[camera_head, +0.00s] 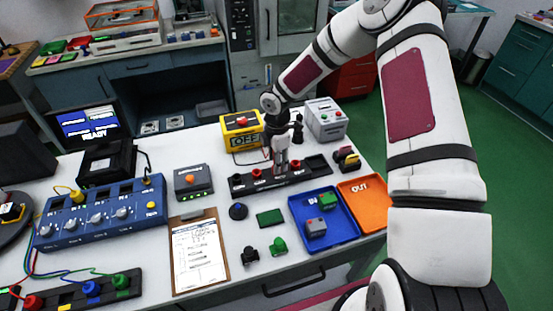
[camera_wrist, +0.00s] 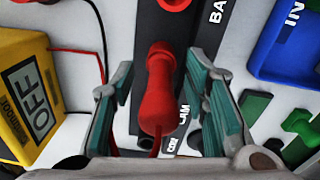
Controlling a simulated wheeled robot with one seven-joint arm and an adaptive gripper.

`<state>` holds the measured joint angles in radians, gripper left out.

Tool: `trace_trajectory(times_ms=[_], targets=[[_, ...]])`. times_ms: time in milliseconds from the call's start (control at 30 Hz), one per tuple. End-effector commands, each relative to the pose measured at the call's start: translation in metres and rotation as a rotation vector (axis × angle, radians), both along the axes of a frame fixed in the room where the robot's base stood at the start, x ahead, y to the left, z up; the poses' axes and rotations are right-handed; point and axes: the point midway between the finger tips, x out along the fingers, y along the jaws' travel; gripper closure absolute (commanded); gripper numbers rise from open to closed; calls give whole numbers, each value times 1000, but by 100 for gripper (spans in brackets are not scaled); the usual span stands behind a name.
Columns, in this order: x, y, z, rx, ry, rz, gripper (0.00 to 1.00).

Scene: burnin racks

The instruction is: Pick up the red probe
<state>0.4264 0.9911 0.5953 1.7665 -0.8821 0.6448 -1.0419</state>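The red probe (camera_wrist: 157,92) stands in a black rack (camera_wrist: 146,30) in the wrist view, with its rounded red handle toward the camera. My gripper (camera_wrist: 160,95) is open around it, one teal-padded finger on each side. White and dark gaps show between the probe and both fingers, so it is not clasped. In the head view, my gripper (camera_head: 281,160) points down over the middle of the black rack (camera_head: 317,164) and hides most of the probe.
A yellow OFF box (camera_head: 242,131) stands close behind the rack, and a grey box (camera_head: 326,119) behind right. Blue IN tray (camera_head: 331,234) and orange OUT tray (camera_head: 366,205) lie in front right. Another red-topped item (camera_wrist: 175,4) is in the rack.

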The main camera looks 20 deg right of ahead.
Motion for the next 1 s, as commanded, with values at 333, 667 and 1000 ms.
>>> trace_trajectory(times_ms=[333,667,1000], targets=[[0,0,0,0,0,0,100],[0,0,6,0,0,-1,100],[-14,0,37,-3,4,2,100]])
